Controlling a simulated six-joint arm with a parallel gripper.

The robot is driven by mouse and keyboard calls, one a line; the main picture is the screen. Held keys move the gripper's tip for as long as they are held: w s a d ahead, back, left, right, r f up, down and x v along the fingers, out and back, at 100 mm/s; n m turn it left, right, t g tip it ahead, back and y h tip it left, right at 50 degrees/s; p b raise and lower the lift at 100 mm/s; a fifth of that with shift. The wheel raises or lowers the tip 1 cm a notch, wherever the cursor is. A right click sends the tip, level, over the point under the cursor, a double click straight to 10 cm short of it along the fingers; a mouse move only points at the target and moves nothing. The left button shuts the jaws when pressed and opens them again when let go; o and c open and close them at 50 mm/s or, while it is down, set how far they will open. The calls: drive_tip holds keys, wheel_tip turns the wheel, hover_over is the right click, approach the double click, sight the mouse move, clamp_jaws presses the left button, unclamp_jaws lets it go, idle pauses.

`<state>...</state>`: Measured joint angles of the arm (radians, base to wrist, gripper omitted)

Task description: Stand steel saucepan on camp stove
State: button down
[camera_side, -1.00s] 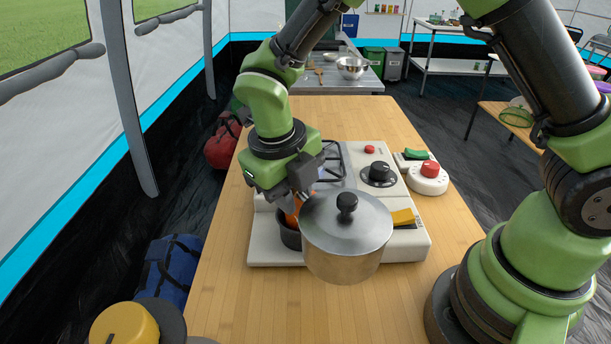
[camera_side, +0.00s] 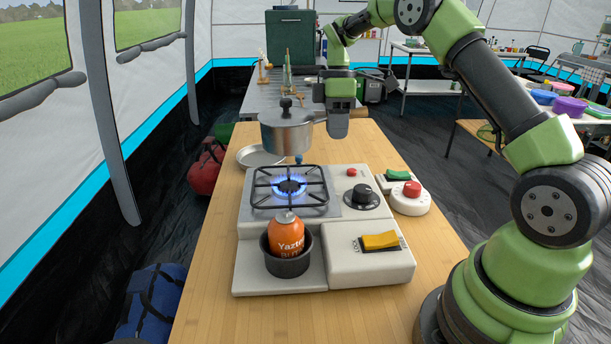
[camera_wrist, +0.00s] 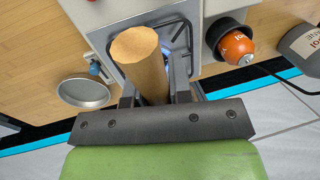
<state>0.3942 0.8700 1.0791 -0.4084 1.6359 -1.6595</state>
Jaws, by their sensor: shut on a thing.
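The steel saucepan (camera_side: 286,133), with its lid and black knob on, hangs in the air above the far end of the camp stove (camera_side: 245,228). It looks about level and clear of the burner grate (camera_side: 262,203). A blue flame (camera_side: 290,187) burns under the grate. My gripper (camera_side: 337,112) is shut on the saucepan's wooden handle, right of the pan. In the wrist view the handle (camera_wrist: 145,60) points up between the jaws (camera_wrist: 160,98); the pan body is not visible there.
An orange gas canister (camera_side: 286,232) stands in a dark cup (camera_side: 288,266) at the stove's front. A shallow metal dish (camera_side: 250,158) lies behind the stove at left. A red-topped timer (camera_side: 411,198) and a green item (camera_side: 398,175) sit at right. The bench's front is clear.

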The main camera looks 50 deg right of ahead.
wheel_tip(320, 180, down, 9)
drive_tip(key=shift+r, duration=0.2)
idle(0.3)
drive_tip(key=c, duration=1)
unclamp_jaws()
drive_tip(key=shift+f, duration=0.15)
drive_tip(key=shift+c, duration=0.2)
